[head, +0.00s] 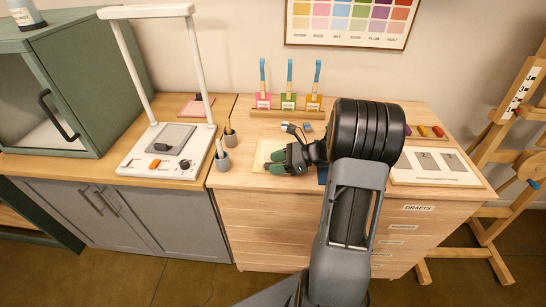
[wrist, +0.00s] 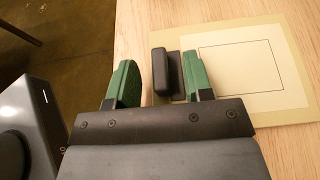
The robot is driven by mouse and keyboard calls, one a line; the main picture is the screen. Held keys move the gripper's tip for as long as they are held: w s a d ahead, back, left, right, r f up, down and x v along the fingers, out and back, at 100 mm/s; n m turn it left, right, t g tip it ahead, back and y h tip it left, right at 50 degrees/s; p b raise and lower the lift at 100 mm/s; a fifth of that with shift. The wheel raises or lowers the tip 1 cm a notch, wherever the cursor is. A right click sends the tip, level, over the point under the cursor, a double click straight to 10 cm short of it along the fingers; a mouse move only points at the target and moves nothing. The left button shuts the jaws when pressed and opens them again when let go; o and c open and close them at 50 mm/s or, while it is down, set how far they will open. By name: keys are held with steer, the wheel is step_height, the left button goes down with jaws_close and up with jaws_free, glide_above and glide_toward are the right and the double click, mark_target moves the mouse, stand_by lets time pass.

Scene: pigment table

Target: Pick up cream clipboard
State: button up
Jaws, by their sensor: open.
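The cream clipboard (wrist: 300,42) lies flat on the wooden desk top in the wrist view. It bears a pale sheet with a thin dark rectangle and has a black clip (wrist: 162,74) at its left edge. In the head view the clipboard (head: 262,153) shows partly, behind and left of my gripper (head: 283,163). In the wrist view my gripper (wrist: 161,86) is open, its two green fingers apart. The clip appears between the fingers, and the right finger overlaps the board's edge. I cannot tell whether either finger touches it. My gripper hides part of the board.
Brush pots (head: 224,160) stand left of the clipboard. A rack (head: 287,112) with pink, green and yellow holders stands behind. A white lamp stand (head: 165,168) is farther left. A board with grey swatches (head: 437,166) lies right. In the wrist view, floor shows beyond the desk edge.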

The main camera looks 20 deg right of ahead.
jaws_close()
stand_by(0.3)
